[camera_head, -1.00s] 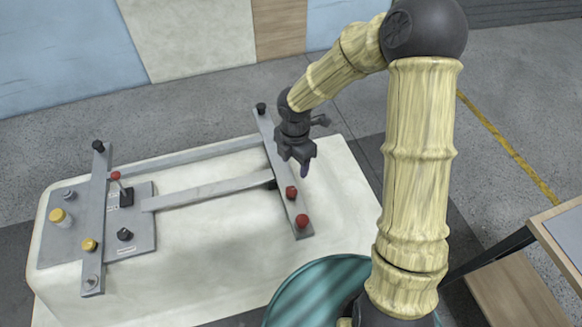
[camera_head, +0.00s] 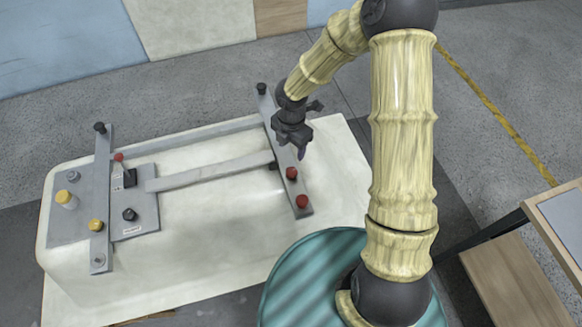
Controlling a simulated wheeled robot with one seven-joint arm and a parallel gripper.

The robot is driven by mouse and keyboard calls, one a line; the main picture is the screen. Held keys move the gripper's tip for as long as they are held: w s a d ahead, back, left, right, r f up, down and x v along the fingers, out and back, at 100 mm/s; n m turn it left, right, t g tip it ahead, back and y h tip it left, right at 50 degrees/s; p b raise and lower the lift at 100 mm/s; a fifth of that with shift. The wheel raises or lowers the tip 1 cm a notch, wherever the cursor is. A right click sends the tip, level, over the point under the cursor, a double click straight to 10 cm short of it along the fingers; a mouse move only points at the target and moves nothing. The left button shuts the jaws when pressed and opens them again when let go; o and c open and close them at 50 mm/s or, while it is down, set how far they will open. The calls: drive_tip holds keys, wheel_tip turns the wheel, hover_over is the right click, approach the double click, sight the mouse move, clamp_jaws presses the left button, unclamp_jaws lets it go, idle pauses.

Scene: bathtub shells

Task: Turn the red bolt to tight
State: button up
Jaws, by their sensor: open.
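Two red bolts stand on the right-hand grey crossbar: one (camera_head: 291,173) nearer its middle and one (camera_head: 302,201) near its front end. I cannot tell from this view which one the task means or how tight either is. My gripper (camera_head: 301,153) is open and points down. In the picture it is just above and slightly right of the upper red bolt, apart from it. The gripper's wrist covers part of the crossbar (camera_head: 298,187).
The bar frame lies on a pale tub shell (camera_head: 215,245). A black knob (camera_head: 261,88) tops the crossbar's far end.

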sight(292, 171)
wheel_tip(292, 171, down, 12)
drive_tip(key=shift+s+f, duration=0.15)
idle(0.3)
drive_tip(key=shift+c, duration=0.4)
drive_tip(key=c, duration=0.9)
